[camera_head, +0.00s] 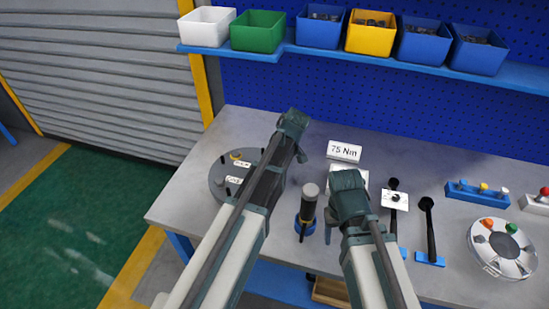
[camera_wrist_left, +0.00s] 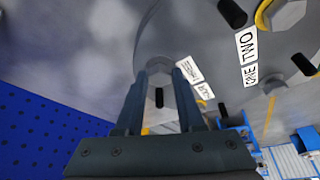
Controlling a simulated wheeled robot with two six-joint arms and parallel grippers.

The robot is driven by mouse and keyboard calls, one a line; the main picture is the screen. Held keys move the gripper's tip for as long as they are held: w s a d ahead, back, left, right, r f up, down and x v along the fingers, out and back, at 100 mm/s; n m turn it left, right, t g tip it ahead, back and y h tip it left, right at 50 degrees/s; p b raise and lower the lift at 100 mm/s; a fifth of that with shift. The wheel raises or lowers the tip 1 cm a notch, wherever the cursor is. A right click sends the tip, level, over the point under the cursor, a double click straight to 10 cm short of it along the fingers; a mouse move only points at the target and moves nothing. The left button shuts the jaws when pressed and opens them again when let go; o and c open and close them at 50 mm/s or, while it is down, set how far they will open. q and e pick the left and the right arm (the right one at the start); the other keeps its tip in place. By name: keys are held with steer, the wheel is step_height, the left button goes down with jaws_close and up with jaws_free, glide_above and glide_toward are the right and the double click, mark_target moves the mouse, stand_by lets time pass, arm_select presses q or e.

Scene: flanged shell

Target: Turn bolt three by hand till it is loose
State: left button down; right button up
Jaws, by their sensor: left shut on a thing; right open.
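The round grey flanged shell (camera_head: 218,181) lies at the left of the bench, partly hidden by my left arm in the head view. Its plate also shows in the left wrist view (camera_wrist_left: 215,52), with ONE, TWO, THREE and FOUR labels and dark pegs. My left gripper (camera_wrist_left: 168,72) is shut on a grey bolt head beside the THREE label (camera_wrist_left: 188,68); this looks like bolt three (camera_wrist_left: 160,77), mostly hidden between the fingers. Another bolt (camera_wrist_left: 287,12) with a yellow ring sits near the TWO label. My right gripper (camera_head: 340,208) is open and empty over the bench; its fingers are partly hidden.
A dark cylindrical tool (camera_head: 308,204) stands in a blue holder between my arms. A 75 Nm sign (camera_head: 344,151) stands behind. Black-handled tools (camera_head: 430,225), a blue rack (camera_head: 477,194) and a round white tray (camera_head: 512,268) are at right. Bins line the back shelf.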

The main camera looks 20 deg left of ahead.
arm_select(q)
steer(key=shift+s, duration=0.1)
steer(key=c, duration=0.5)
jaws_free()
arm_select(e)
steer(key=shift+r, duration=0.1)
arm_select(q)
steer(key=p+v, duration=1.3)
steer(key=shift+r, duration=0.45)
arm_select(e)
step_height(320, 180, up, 13)
steer(key=shift+f, duration=0.2)
arm_select(q)
steer(key=shift+f, duration=0.1)
